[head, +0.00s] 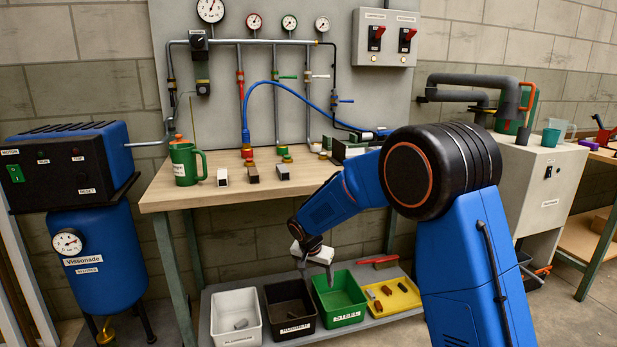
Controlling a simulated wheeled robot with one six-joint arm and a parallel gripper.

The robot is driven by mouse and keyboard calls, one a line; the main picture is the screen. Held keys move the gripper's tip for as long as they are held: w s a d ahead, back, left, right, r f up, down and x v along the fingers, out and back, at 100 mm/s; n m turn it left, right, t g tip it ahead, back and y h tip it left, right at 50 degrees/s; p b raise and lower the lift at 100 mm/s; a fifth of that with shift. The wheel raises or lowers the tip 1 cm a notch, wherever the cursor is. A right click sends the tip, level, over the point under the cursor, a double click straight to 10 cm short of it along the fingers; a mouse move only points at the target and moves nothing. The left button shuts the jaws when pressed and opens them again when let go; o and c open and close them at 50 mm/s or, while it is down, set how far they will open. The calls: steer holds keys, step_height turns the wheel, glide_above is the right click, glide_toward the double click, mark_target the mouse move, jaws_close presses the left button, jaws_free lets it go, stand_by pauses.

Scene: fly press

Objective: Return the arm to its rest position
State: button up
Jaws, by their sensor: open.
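My blue arm with a black elbow joint fills the right middle of the head view. My gripper (316,267) hangs below the table's front edge, over the bins on the low shelf. Its jaws are open and I see nothing between them.
A white bin (213,318) and a yellow tray (412,289) with small pieces flank those bins. Above, the wooden table (205,198) holds a green mug (184,162), small blocks (253,174) and pipework. A blue compressor (100,255) stands left, a grey cabinet (545,180) right.

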steer(key=s+d+r+n, duration=0.2)
steer(key=s+d+r, duration=1.5)
steer(key=s+d, duration=0.1)
steer(key=s+d+n+t, duration=0.1)
steer(key=s+d, duration=0.3)
steer(key=s, duration=0.9)
steer(key=s+d+r+n+y, duration=0.1)
steer(key=s+d, duration=0.3)
steer(key=s, duration=1)
steer(key=shift+r+n+t, duration=0.3)
steer(key=shift+n+t, duration=0.1)
steer(key=shift+n, duration=0.2)
steer(key=shift+w+d, duration=0.1)
